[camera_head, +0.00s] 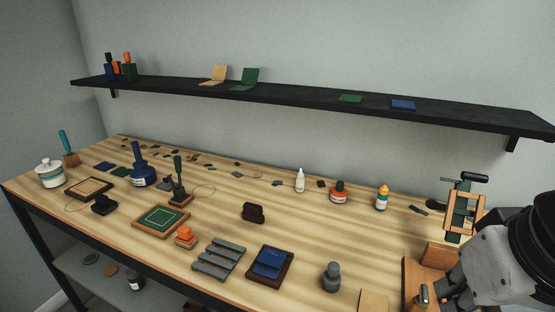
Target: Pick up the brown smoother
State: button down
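A small dark brown block with a rounded, handle-like top (253,213) stands on the middle of the wooden table; it looks like the brown smoother. Nothing touches it. A similar black piece (104,204) sits further left. Part of my arm comes in at the right edge, with a grey end section (485,272) low in the right corner, beside the wooden stand. It is well to the right of the brown block. I cannot make out the fingertips or whether they hold anything.
A grey knob-topped piece (331,277), a dark tray with a blue pad (272,263) and a grey stepped rack (218,258) stand in front of the block. A wooden press (464,208) is near my arm. A black shelf (300,98) hangs behind. Table just around the block is clear.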

aim_at(252, 213)
jog(key=i+j, duration=0.15)
jog(key=j, duration=0.25)
jog(key=i+j+z, duration=0.1)
jog(key=j, duration=0.3)
jog(key=i+j, duration=0.15)
jog(key=j, duration=0.3)
jog(key=i+j+z, duration=0.15)
jog(key=j, duration=0.7)
jog(key=i+z, duration=0.05)
